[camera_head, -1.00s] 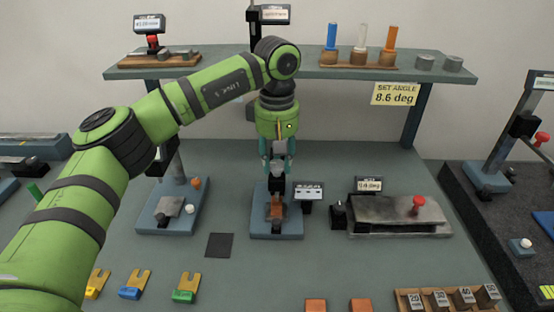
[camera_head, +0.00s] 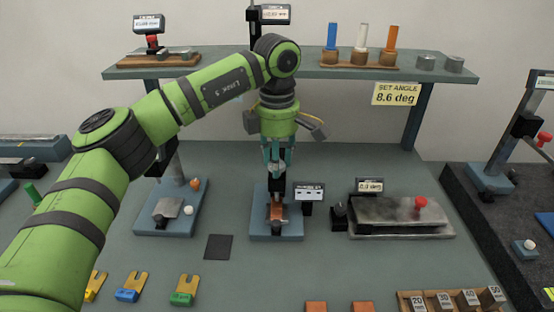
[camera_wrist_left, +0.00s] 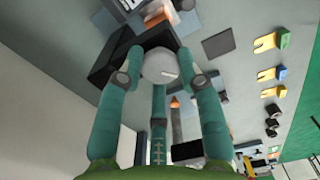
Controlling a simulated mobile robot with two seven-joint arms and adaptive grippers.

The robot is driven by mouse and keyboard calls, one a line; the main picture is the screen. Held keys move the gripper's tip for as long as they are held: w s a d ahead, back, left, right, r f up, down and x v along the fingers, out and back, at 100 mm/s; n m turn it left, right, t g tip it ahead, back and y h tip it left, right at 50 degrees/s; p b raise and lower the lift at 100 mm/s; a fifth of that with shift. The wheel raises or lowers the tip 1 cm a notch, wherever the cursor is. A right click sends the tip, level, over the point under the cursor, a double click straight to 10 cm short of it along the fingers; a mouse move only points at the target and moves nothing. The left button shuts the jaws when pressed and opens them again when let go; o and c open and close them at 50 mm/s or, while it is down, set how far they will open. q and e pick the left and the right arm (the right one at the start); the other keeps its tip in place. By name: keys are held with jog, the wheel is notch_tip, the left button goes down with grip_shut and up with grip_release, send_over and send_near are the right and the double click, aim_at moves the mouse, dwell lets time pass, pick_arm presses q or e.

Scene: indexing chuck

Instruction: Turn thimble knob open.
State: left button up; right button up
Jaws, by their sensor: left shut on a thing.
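The thimble knob (camera_wrist_left: 160,68) shows in the left wrist view as a pale grey round cap with a small white mark on its face. It sits on a black block (camera_wrist_left: 115,52). My left gripper (camera_wrist_left: 161,76) has its teal fingers closed around the knob. In the head view my left gripper (camera_head: 277,168) points straight down at the top of the black upright part of a device on a blue base (camera_head: 262,232). The knob is hidden by the fingers there. A small display (camera_head: 309,191) stands beside the device, its text too small to read. My right gripper is not in view.
A device with a red knob (camera_head: 421,202) and its own display (camera_head: 370,185) stands to the right. Another blue-based device (camera_head: 160,222) stands to the left. A shelf (camera_head: 225,67) runs behind the arm, and a yellow sign (camera_head: 397,93) reads SET ANGLE 8.6 deg.

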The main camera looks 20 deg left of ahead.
pick_arm(q)
jog(key=n+b, duration=0.1)
jog(key=n, duration=0.6)
jog(key=shift+f, duration=0.1)
jog(key=n+b, duration=0.1)
jog(key=n, duration=0.5)
jog(key=shift+n, duration=0.3)
jog(key=n, duration=0.3)
jog(key=shift+n+b, duration=0.3)
jog(key=shift+b, duration=0.05)
jog(key=n, duration=0.3)
jog(key=shift+n+b, duration=0.3)
jog(key=shift+b, duration=0.1)
jog(key=n+b, duration=0.1)
jog(key=n, duration=0.5)
jog(key=shift+n+b, duration=0.3)
jog(key=o, duration=1.1)
jog(key=shift+o, duration=0.2)
